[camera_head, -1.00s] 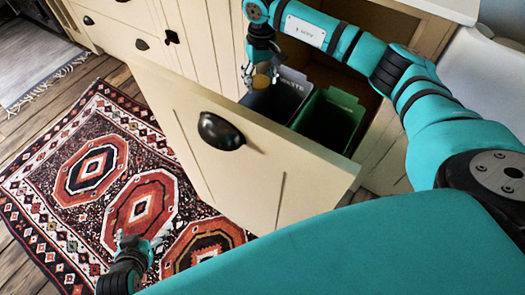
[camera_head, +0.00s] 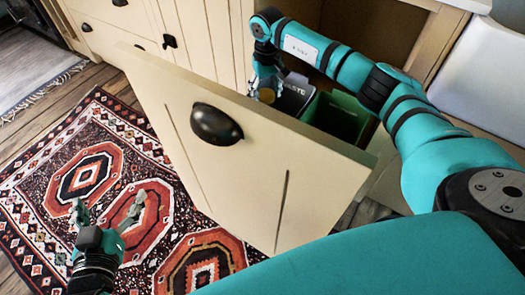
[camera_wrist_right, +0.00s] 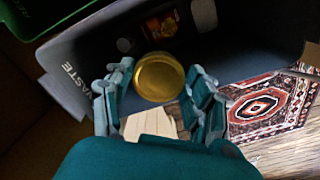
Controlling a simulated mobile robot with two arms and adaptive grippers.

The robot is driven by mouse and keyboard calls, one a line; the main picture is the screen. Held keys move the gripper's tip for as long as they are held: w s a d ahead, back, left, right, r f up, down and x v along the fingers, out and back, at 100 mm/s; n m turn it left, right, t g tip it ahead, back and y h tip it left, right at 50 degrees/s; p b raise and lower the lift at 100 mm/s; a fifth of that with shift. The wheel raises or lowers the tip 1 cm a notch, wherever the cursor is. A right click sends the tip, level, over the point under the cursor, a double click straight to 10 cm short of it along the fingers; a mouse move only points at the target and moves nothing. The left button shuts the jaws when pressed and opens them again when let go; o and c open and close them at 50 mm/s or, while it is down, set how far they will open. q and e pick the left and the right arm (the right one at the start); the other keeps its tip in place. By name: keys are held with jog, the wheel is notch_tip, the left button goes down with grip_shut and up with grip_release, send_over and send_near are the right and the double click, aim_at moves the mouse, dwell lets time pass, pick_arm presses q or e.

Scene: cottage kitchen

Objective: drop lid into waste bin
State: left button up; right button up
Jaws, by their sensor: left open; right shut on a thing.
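The lid (camera_wrist_right: 158,76) is a round gold disc between the fingertips of my right gripper (camera_wrist_right: 160,90). My right gripper (camera_head: 266,90) is shut on the lid, which shows as a small yellowish patch in the head view (camera_head: 267,96). The waste bin is dark grey with a "WASTE" label (camera_head: 295,87) and sits in the pulled-out drawer. In the right wrist view the lid appears over the opening of the waste bin (camera_wrist_right: 72,72). My left gripper (camera_head: 108,212) is open and empty above the rug.
A green bin (camera_head: 340,118) stands beside the waste bin. The cream drawer front (camera_head: 250,160) with a dark handle rises before both bins. A dark item with a red-orange label (camera_wrist_right: 160,25) lies inside the waste bin. A patterned rug (camera_head: 60,150) covers the floor.

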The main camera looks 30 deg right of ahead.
notch_tip(320, 180, down, 3)
jog(key=shift+f+b, duration=0.1)
jog(key=shift+b, duration=0.85)
pick_arm(q)
notch_tip(320, 180, up, 10)
jog(key=d+t+h, duration=0.1)
jog(key=t+h, duration=0.1)
jog(key=t, duration=0.4)
jog(key=shift+w+d+f, duration=0.2)
jog(key=shift+w+d, duration=0.15)
jog(key=shift+w, duration=0.1)
pick_arm(e)
jog(key=shift+f, duration=0.2)
jog(key=o, duration=0.8)
notch_tip(320, 180, up, 12)
pick_arm(q)
jog(key=shift+f, duration=0.1)
